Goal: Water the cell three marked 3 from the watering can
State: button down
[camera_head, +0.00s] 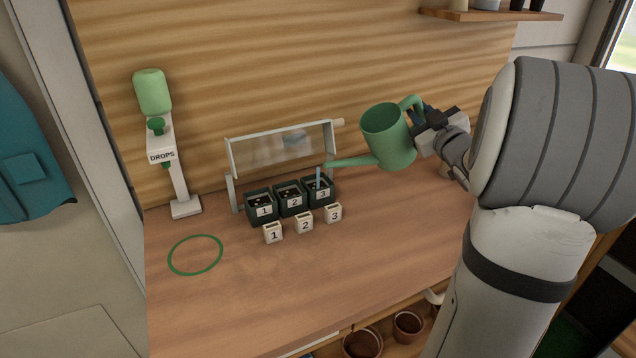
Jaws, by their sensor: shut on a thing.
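My gripper (428,122) is shut on the green watering can (385,137) at its handle side and holds it above the bench. The can is tilted, with its spout pointing left and the spout tip just above cell 3 (320,193). A thin blue upright streak, apparently water, stands between the spout tip and cell 3. Cell 3 is the right one of three dark cells with dark soil and small light specks. Cell 1 (262,210) is at the left and cell 2 (292,201) in the middle. The fingertips are partly hidden by the can.
White number blocks (304,223) stand before the cells. A raised clear cover (282,147) is behind them. A DROPS dispenser (163,155) with a green bottle stands left. A green ring (195,255) marks the wooden bench (330,285). Pots (363,342) sit below; the bench front is clear.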

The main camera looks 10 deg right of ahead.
jog(key=shift+f, duration=0.1)
jog(key=shift+d+f+m+b, duration=0.2)
jog(key=shift+f+m, duration=0.15)
jog(key=shift+f, duration=0.4)
jog(key=shift+d+f+m+b, duration=0.15)
jog(key=shift+f+m, duration=0.2)
jog(key=shift+f, duration=0.35)
